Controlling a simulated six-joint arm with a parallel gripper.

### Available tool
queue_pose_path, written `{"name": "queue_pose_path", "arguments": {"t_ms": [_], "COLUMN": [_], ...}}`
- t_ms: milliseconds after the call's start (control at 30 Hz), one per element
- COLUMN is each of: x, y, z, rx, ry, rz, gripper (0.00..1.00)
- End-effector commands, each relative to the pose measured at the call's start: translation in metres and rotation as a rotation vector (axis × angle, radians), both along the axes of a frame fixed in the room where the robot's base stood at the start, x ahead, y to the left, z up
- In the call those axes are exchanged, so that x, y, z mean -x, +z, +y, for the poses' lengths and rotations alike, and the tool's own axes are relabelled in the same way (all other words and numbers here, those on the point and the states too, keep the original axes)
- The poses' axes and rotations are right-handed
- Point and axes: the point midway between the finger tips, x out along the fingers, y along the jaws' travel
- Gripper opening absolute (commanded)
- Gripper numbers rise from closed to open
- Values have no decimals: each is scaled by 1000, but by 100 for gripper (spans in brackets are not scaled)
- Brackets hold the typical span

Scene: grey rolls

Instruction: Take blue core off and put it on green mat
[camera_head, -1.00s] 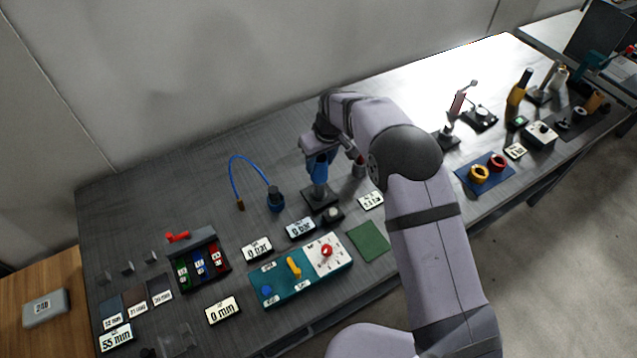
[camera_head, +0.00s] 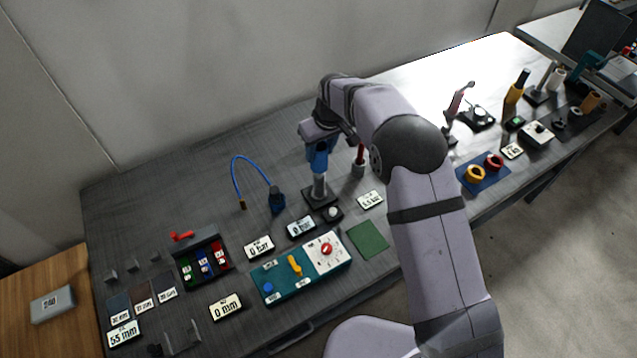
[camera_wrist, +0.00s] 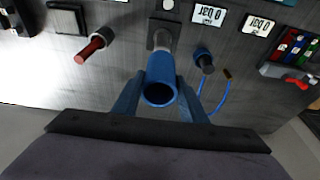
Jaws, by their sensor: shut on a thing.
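The blue core (camera_head: 319,158) is a hollow blue tube above a grey post on a dark base (camera_head: 322,196). My gripper (camera_wrist: 164,98) is shut on the blue core, with one finger on each side of it. In the wrist view the open end of the blue core (camera_wrist: 160,92) faces the camera, and the grey post shows beyond its far end. I cannot tell whether the post's tip is still inside the core. The green mat (camera_head: 368,240) lies flat and bare, to the right of the teal control panel.
The teal panel (camera_head: 300,268) with knobs lies in front of the post. A red-topped grey stand (camera_head: 359,165) is close at right of the gripper. A blue-hosed fitting (camera_head: 277,200) stands at left. Small display plates lie around the post.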

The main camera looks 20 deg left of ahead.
Motion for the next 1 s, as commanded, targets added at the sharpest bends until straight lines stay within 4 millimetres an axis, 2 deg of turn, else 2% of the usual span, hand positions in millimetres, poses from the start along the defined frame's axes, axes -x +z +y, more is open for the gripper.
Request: {"name": "queue_pose_path", "arguments": {"t_ms": [200, 400, 867, 1000], "x": [0, 0, -2, -10], "y": [14, 19, 14, 10], "z": [0, 0, -3, -10], "rx": [-1, 0, 0, -1], "ry": [0, 0, -5, -23], "rz": [-1, 0, 0, -3], "gripper": [24, 24, 24, 24]}}
